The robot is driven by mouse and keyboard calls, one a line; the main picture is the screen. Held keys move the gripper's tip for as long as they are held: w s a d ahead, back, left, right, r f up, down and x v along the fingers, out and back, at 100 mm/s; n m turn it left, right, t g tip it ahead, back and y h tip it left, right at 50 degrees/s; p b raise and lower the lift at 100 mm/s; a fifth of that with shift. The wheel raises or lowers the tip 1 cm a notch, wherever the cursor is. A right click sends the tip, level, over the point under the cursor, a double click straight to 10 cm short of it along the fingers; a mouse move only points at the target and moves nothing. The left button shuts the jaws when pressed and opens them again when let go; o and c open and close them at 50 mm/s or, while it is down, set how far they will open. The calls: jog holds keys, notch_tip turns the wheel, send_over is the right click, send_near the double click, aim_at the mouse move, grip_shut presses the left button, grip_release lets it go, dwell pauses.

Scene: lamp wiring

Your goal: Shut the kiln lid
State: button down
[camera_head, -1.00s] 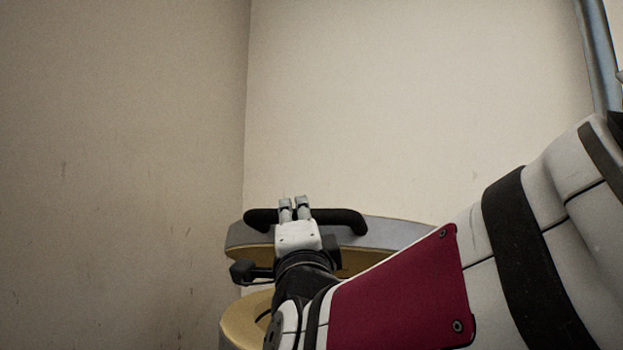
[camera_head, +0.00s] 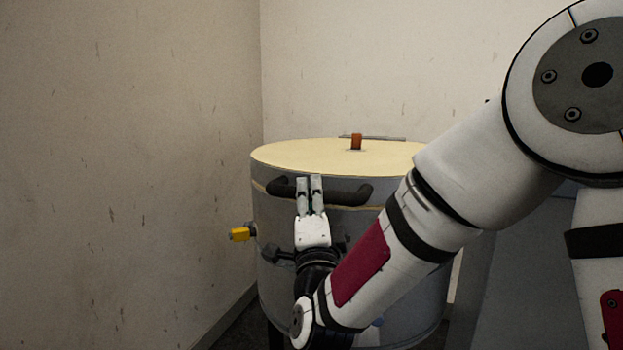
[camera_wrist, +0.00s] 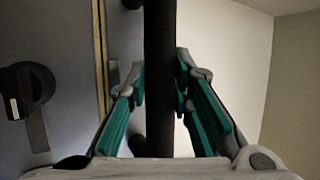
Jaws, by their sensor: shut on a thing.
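The kiln (camera_head: 275,218) is a grey metal drum in the corner of the room. Its lid (camera_head: 320,157) has a pale cream top and lies level on the drum, with a thin tan line at the seam. A black bar handle (camera_head: 346,195) is on the lid's front; it also crosses the wrist view upright (camera_wrist: 160,75). My gripper (camera_head: 310,182) is shut on this handle, its fingers on both sides of it in the wrist view (camera_wrist: 160,90). Part of the kiln's right side is hidden by my arm.
A yellow-tipped part (camera_head: 240,234) sticks out from the kiln's left side. An orange-brown knob (camera_head: 356,141) stands on the lid's top near a thin rod. A black dial (camera_wrist: 28,90) is on the kiln's body. Walls stand close behind and left.

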jog(key=shift+f, duration=0.9)
jog(key=shift+d, duration=0.1)
jog(key=c, duration=1.4)
grip_release()
jog(key=shift+f, duration=0.1)
jog(key=shift+r, duration=0.35)
jog(key=v, duration=0.7)
jog(key=shift+s+f, duration=0.1)
jog(key=shift+s, duration=0.1)
jog(key=shift+w, duration=0.1)
